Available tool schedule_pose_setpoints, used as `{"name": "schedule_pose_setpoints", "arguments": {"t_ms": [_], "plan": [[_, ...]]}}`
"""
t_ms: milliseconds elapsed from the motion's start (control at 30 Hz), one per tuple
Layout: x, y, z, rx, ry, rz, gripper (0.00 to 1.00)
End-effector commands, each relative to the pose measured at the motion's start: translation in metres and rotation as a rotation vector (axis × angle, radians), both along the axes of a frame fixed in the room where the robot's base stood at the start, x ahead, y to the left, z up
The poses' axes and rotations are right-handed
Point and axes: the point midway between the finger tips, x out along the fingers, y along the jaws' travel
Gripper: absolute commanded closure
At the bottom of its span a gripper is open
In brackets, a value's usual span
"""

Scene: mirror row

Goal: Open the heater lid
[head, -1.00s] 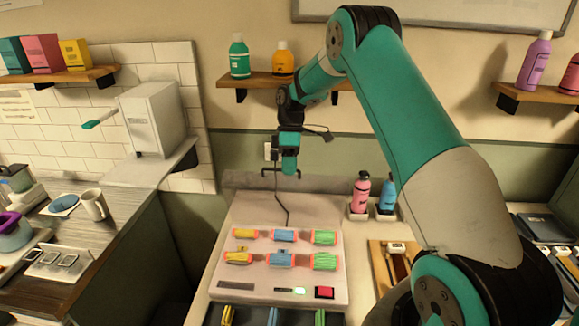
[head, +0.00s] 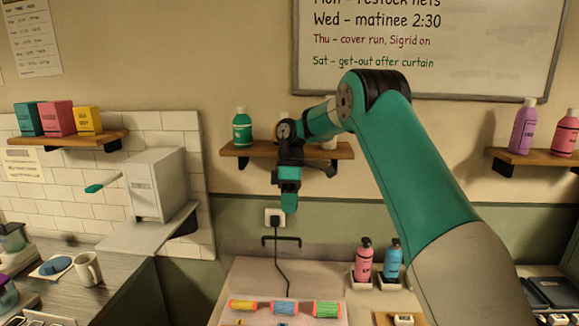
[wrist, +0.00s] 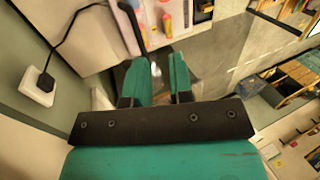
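The heater with its colored rollers (head: 284,307) is at the bottom of the head view, mostly cut off. A black bar handle (head: 281,239) stands raised behind the rollers, in front of the wall. The lid panel itself cannot be made out clearly; it may be see-through.
A plug (head: 274,219) sits in the wall socket, with a black cord running down to the heater. Pink (head: 363,260) and blue (head: 391,260) bottles stand to the right. A shelf (head: 250,149) with bottles is behind my arm.

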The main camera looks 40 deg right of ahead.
Motion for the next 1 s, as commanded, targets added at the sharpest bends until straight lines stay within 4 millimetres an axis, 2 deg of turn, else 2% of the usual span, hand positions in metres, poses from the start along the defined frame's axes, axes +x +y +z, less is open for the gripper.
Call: {"name": "schedule_pose_setpoints", "arguments": {"t_ms": [33,100,200,400,600,933,967,1000], "plan": [[0.000,0.000,0.024,0.000,0.000,0.001,0.79],[0.000,0.000,0.041,0.001,0.001,0.000,0.79],[0.000,0.000,0.063,0.000,0.000,0.000,0.79],[0.000,0.000,0.092,0.001,0.003,0.000,0.79],[0.000,0.000,0.103,0.001,0.003,0.000,0.79],[0.000,0.001,0.104,0.001,0.003,0.000,0.79],[0.000,0.001,0.104,0.001,0.003,0.000,0.83],[0.000,0.002,0.103,0.002,0.002,0.002,0.93]]}}
